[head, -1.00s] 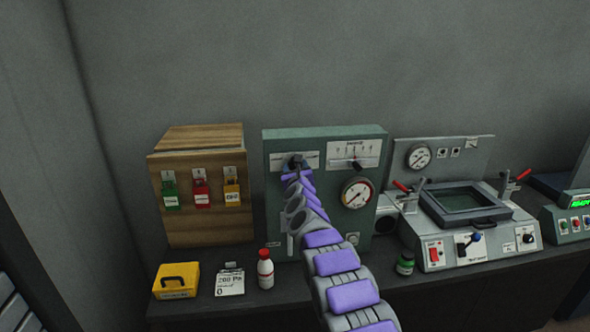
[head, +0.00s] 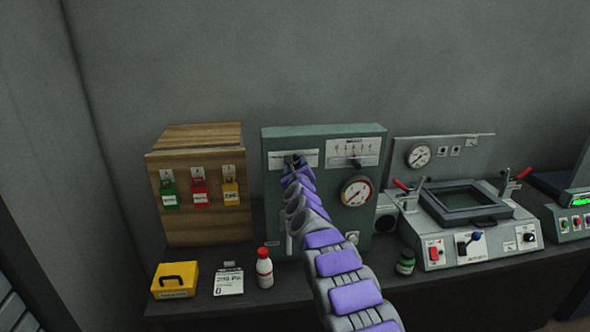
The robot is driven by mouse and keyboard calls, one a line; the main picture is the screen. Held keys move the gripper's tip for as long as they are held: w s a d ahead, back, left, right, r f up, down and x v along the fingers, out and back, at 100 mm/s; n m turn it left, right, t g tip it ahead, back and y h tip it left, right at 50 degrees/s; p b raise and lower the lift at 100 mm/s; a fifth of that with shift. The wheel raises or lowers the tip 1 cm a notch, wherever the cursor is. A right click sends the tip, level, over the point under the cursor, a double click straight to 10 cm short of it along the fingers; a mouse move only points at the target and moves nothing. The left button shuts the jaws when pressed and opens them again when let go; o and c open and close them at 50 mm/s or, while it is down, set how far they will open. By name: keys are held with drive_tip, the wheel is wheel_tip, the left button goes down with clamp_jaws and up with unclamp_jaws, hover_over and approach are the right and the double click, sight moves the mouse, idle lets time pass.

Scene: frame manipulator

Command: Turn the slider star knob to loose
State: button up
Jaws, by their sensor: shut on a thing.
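The green panel box (head: 279,225) stands on the bench against the wall. My gripper (head: 294,162) is at its upper left, in front of a white label strip (head: 310,156). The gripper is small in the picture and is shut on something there. The star knob is hidden behind the gripper and wrist, so its angle cannot be seen. To the right on the same box is a white scale with a small dark pointer or slider (head: 356,163).
A round gauge (head: 356,191) sits on the box. A wooden cabinet with coloured padlocks (head: 200,193) stands left. A yellow case (head: 175,281), a tag card (head: 229,281) and a red-capped bottle (head: 265,268) line the front. A grey press machine (head: 470,235) is right.

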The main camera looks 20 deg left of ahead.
drive_tip(key=n, duration=0.4)
drive_tip(key=shift+s+a+f+b, duration=0.1)
drive_tip(key=shift+a+f+b, duration=0.1)
drive_tip(key=shift+b, duration=0.15)
drive_tip(key=n, duration=0.3)
drive_tip(key=shift+d+n+y, duration=0.1)
drive_tip(key=shift+n+y, duration=0.3)
drive_tip(key=n, duration=0.4)
drive_tip(key=shift+n+y, duration=0.3)
drive_tip(key=shift+n, duration=0.1)
drive_tip(key=n, duration=0.4)
drive_tip(key=shift+r, duration=0.1)
drive_tip(key=n, duration=0.3)
drive_tip(key=n+p, duration=0.1)
drive_tip(key=n, duration=0.1)
drive_tip(key=shift+s+d+r+n+g+y, duration=0.1)
drive_tip(key=shift+n+g+y, duration=0.3)
drive_tip(key=n+p, duration=0.1)
drive_tip(key=n, duration=0.4)
drive_tip(key=shift+n+p, duration=0.3)
